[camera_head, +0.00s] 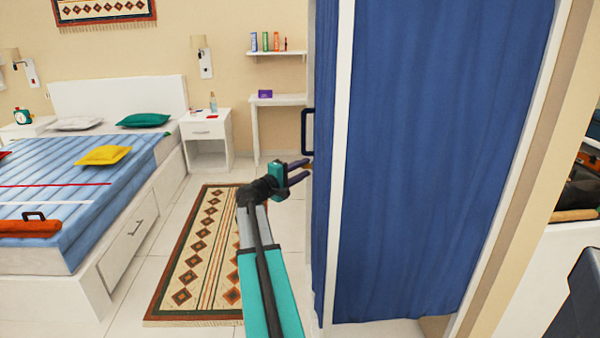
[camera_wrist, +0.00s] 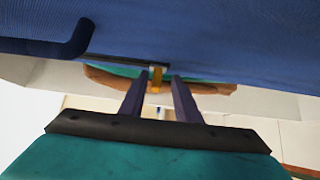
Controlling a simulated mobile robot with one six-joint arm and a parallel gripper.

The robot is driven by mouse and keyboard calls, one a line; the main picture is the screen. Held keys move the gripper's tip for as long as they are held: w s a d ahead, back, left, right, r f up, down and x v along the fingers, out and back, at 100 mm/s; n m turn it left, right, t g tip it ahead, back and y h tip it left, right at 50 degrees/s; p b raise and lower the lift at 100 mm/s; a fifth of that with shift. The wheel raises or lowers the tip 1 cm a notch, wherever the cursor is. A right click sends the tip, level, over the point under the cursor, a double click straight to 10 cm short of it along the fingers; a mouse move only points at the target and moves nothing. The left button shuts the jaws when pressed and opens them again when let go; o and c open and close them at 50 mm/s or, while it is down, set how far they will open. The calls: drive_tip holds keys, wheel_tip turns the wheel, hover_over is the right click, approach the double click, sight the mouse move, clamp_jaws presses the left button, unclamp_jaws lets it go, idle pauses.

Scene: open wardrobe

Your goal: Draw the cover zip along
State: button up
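The blue fabric cover (camera_head: 430,150) hangs on the white wardrobe frame at the right of the head view. It also fills the top of the wrist view (camera_wrist: 220,35). A small yellow-orange tab (camera_wrist: 156,77), which looks like the zip pull, sits at the end of a dark strip along the cover's edge. My gripper (camera_head: 304,170) is open, its two purple fingers pointing at the cover's left edge. In the wrist view my fingertips (camera_wrist: 158,80) stand either side of the tab with gaps, not visibly touching it. The exact depth between tips and tab is unclear.
A dark blue handle-like loop (camera_head: 308,130) sticks out from the cover's left edge, just above my gripper. A patterned rug (camera_head: 200,250) and the bed (camera_head: 70,200) are to the left. A white nightstand (camera_head: 205,140) stands behind. Open floor lies around my arm.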

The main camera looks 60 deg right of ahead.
drive_tip(key=w+a, duration=0.2)
drive_tip(key=a, duration=1.1)
drive_tip(key=shift+a, duration=0.3)
drive_tip(key=shift+w, duration=0.1)
